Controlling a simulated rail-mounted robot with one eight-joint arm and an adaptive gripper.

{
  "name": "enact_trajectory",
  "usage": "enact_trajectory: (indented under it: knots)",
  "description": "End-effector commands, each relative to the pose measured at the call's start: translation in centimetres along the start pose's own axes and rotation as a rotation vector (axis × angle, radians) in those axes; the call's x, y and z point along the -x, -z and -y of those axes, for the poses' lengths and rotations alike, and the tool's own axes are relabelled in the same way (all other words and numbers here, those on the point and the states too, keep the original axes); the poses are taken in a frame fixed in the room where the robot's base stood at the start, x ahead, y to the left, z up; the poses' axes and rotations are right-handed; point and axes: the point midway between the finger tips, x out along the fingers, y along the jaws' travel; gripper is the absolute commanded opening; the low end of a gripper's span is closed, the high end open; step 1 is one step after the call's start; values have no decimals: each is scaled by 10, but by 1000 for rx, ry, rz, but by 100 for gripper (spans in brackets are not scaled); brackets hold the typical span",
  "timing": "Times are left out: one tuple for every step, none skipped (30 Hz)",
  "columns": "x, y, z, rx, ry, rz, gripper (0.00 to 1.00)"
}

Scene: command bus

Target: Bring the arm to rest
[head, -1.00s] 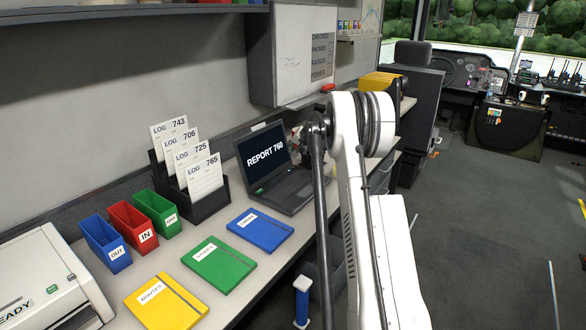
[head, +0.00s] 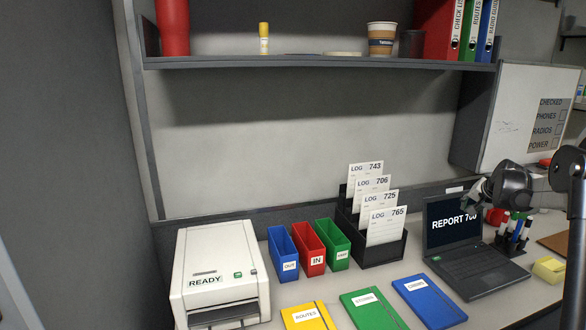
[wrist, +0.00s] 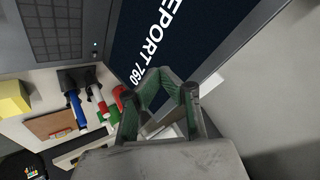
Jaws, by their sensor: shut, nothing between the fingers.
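My gripper (wrist: 165,88) shows in the wrist view with its green-padded fingers brought together and nothing between them. The laptop's screen (wrist: 160,35), reading REPORT 760, lies beyond the fingers in that view. In the head view my wrist is at the right, just right of the laptop (head: 480,274) and above the desk. The fingertips are hard to make out there. Part of my arm runs down the right edge of the head view.
A pen holder (head: 510,238) stands close by my wrist, with a yellow note block (head: 548,269) to its right. A log rack (head: 384,248), coloured bins (head: 308,258) and a printer (head: 220,270) stand leftward. A shelf (head: 320,63) and whiteboard (head: 520,115) are above.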

Motion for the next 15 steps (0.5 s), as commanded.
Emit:
enact_trajectory:
  knots:
    - [16, -10, 16, 21, 2, 8, 0]
    - [24, -16, 25, 33, 2, 12, 0]
    - [35, -24, 34, 50, 2, 17, 0]
    - [44, -30, 42, 62, 1, 21, 0]
    - [52, -37, 50, 75, 2, 25, 0]
    - [64, -46, 58, 91, 2, 30, 0]
    - [72, -53, 65, 103, 2, 34, 0]
    - [80, -60, 71, 117, 2, 38, 0]
    - [92, -69, 79, 133, 1, 43, 0]
    - [100, -76, 85, 146, 2, 46, 0]
    - [108, -84, 90, 159, 3, 50, 0]
    - [120, -94, 97, 176, 2, 55, 0]
    - [128, -102, 102, 188, 2, 58, 0]
    - [136, -110, 106, 201, 2, 62, 0]
    - [147, -121, 112, 217, 3, 66, 0]
